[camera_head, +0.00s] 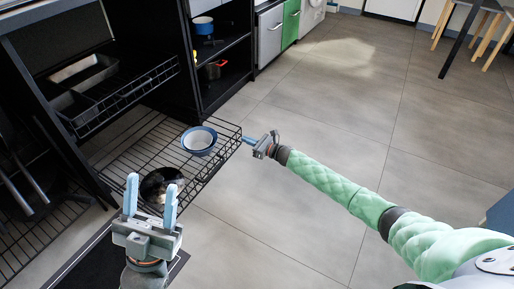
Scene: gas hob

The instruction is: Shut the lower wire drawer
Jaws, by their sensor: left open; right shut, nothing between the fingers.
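The lower wire drawer (143,142) is pulled out of the black cabinet at the left, low above the floor. A white bowl with a blue rim (199,141) and a dark bowl (160,186) sit in it. My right gripper (248,140) is shut and empty at the drawer's right front corner, its fingertips at or very near the wire rim; contact is hard to tell. My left gripper (151,193) is open, fingers pointing up the picture, in front of the dark bowl and partly hiding the drawer's near end.
The upper wire drawer (125,100) above holds metal trays (83,70) and is also out. An open black shelf (218,45) with pots stands behind. Tiled floor (310,110) to the right is clear. Stool legs (470,35) stand at the far right.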

